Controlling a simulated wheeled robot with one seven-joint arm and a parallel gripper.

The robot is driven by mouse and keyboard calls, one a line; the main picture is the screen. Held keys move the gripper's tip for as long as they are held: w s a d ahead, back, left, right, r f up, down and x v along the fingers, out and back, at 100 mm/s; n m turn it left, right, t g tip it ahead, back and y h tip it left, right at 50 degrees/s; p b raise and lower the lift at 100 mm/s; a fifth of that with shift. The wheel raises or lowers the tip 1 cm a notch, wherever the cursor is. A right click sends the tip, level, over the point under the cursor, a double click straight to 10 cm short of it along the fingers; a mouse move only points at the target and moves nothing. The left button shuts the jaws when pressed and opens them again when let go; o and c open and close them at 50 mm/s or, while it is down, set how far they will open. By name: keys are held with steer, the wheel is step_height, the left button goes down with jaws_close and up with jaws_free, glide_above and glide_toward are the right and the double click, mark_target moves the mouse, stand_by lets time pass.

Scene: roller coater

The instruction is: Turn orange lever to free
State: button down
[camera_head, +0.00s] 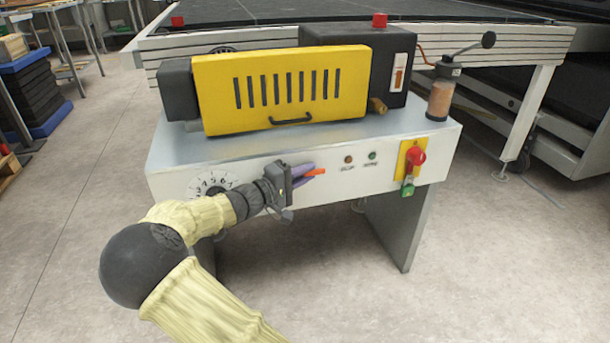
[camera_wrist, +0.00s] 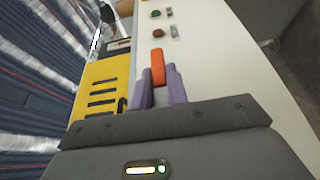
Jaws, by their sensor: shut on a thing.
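The orange lever (camera_head: 316,172) sticks out from the white front panel of the roller coater, left of the small round indicators. It also shows in the wrist view (camera_wrist: 158,65), pointing away between the fingers. My gripper (camera_head: 303,173) is at the lever, and its purple fingers (camera_wrist: 160,86) are shut on it from both sides. In the head view the lever's tip points to the right. The lever's base and any marking beside it are hidden by my gripper.
A numbered dial (camera_head: 212,185) is on the panel's left, behind my arm. A red switch on a yellow plate (camera_head: 411,160) is on its right, with a green part below. The yellow guard (camera_head: 285,90) stands above. Open floor lies in front.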

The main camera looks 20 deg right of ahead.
stand_by(0.3)
steer(key=c, duration=1.4)
jaws_free()
steer(key=shift+a, duration=0.1)
steer(key=p+v, duration=0.6)
steer(key=v, duration=1.1)
steer(key=shift+a+f+p, duration=0.1)
steer(key=shift+f+p, duration=0.05)
steer(key=shift+p, duration=0.25)
steer(key=shift+s, duration=0.1)
